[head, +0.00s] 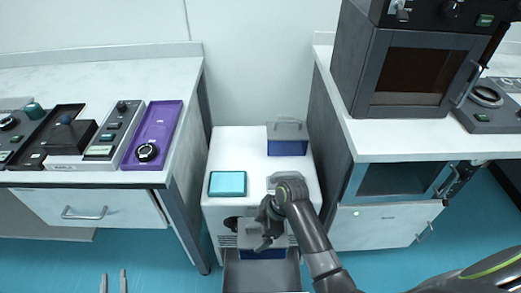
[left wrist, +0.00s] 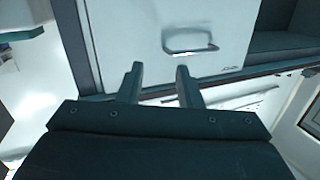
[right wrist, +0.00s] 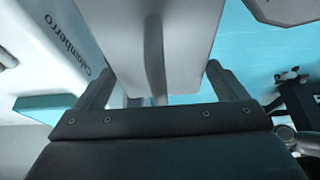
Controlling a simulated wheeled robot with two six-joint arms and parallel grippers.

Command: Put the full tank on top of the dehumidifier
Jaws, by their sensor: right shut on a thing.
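The white dehumidifier (head: 240,150) stands on the floor between two tables, with a teal panel (head: 227,184) on its top. One tank (head: 287,147), dark blue below with a grey lid and handle, stands on the top at the back right. A second grey and blue tank (head: 262,254) is at the dehumidifier's front, partly hidden by my right arm. My right gripper (head: 268,222) is shut on this tank; its grey body (right wrist: 185,40) lies between the fingers in the right wrist view. My left gripper (head: 113,281) is open and empty; its fingers (left wrist: 159,75) stand apart.
A grey open tray (head: 245,277) juts out at the dehumidifier's foot. The left table (head: 60,85) carries several instruments and a purple tray (head: 154,120). The right table (head: 400,145) carries a dark oven (head: 407,75).

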